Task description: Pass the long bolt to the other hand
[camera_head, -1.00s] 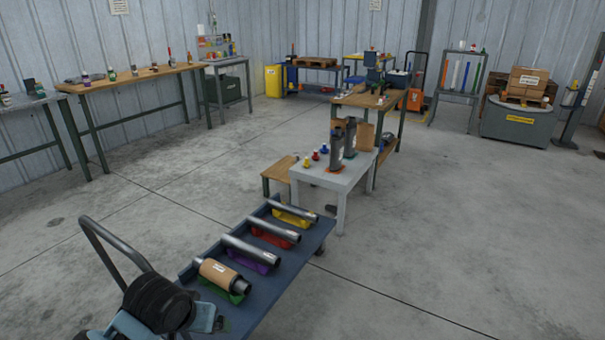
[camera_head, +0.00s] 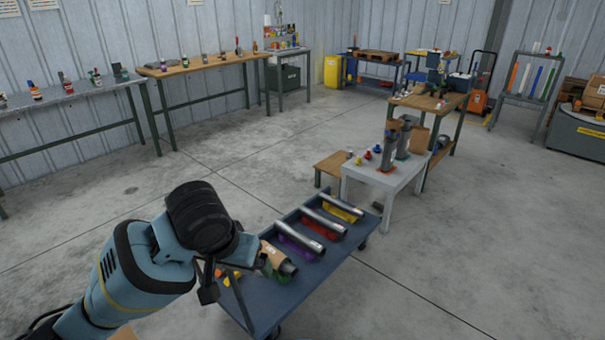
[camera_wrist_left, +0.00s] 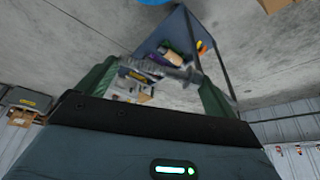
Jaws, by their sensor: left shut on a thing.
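My left gripper (camera_wrist_left: 156,68) shows in the left wrist view with its two green fingers shut on the long bolt (camera_wrist_left: 150,66). The bolt is grey and lies across between the fingers, its wider end at the right finger. In the head view my left arm comes in from the lower left, and the dark gripper (camera_head: 208,287) is in front of the blue cart's left end. The bolt cannot be made out there. My right gripper is in neither view.
The blue cart (camera_head: 262,312) carries several grey pipes on coloured cradles and a brown-wrapped muffler (camera_head: 274,260). A white table (camera_head: 375,178) with dark upright parts stands behind it. Workbenches (camera_head: 200,66) line the back wall. The floor to the right is clear.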

